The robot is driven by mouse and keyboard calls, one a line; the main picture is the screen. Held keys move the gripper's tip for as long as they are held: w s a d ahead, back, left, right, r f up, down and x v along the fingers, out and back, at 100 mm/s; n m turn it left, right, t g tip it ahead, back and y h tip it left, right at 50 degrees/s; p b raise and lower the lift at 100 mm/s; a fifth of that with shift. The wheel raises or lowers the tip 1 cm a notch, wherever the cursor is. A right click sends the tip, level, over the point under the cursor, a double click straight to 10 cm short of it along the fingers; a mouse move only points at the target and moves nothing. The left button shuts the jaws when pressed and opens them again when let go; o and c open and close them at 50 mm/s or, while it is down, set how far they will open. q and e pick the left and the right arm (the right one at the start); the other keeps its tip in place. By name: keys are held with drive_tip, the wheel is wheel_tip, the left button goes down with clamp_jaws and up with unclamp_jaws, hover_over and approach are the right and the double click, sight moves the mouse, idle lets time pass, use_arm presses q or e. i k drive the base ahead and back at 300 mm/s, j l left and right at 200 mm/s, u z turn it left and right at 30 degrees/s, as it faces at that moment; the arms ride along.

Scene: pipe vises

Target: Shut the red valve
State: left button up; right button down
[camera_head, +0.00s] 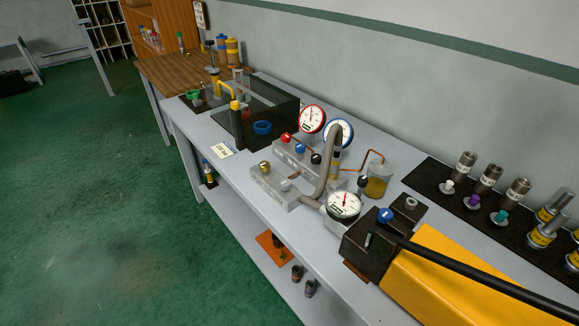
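A small red valve knob (286,138) sits on the left end of a grey metal manifold (306,168) in the middle of the workbench. A blue knob (300,148) and a black knob (316,158) sit beside it on the same block. A red-rimmed gauge (311,119) and a blue-rimmed gauge (338,132) stand just behind. I cannot tell from this view whether the valve is open or shut. Neither of my grippers is in view.
A white gauge (344,204), grey hose (331,170) and glass jar (377,182) crowd the manifold. A dark open box (265,112) stands left. The bench's front strip is mostly clear.

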sight(285, 136)
drive_tip(key=i+j+z, duration=0.25)
drive_tip(key=j+z, duration=0.25)
drive_tip(key=i+j+z, duration=0.25)
drive_tip(key=j, duration=0.25)
drive_tip(key=j+z, duration=0.5)
drive_tip(key=j, duration=0.25)
